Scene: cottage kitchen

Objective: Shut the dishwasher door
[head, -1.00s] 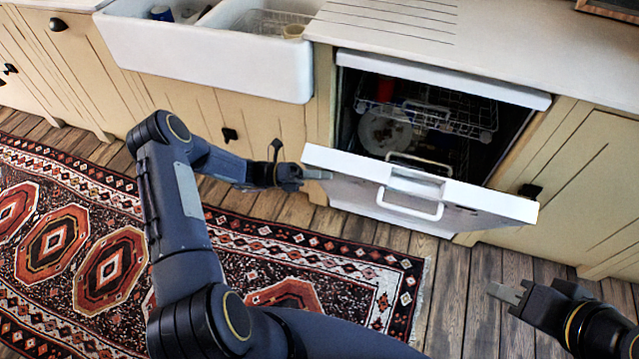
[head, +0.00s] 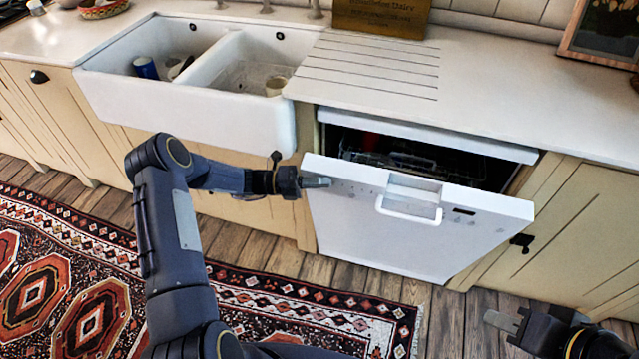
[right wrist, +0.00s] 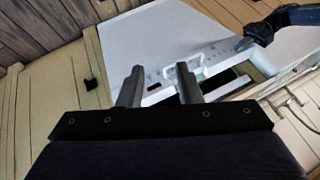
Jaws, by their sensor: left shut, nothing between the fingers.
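The white dishwasher door (head: 400,235) stands partly open, its top edge leaning out from the cabinet front. Its handle (head: 408,210) is near the top. A dark gap above it shows part of the upper rack (head: 400,160). My left gripper (head: 318,182) is shut and empty, its fingertips against the outer face at the door's upper left corner. My right gripper (head: 505,320) is apart from the door, low at the right. In the right wrist view its two fingers (right wrist: 158,85) are spread with nothing between. The door (right wrist: 185,40) and my left gripper (right wrist: 258,34) show beyond them.
A white double sink (head: 190,85) with a blue cup (head: 146,68) is left of the dishwasher under the pale worktop (head: 480,90). A patterned rug (head: 60,290) covers the floor at left. Wooden floor (head: 455,320) is bare before the door.

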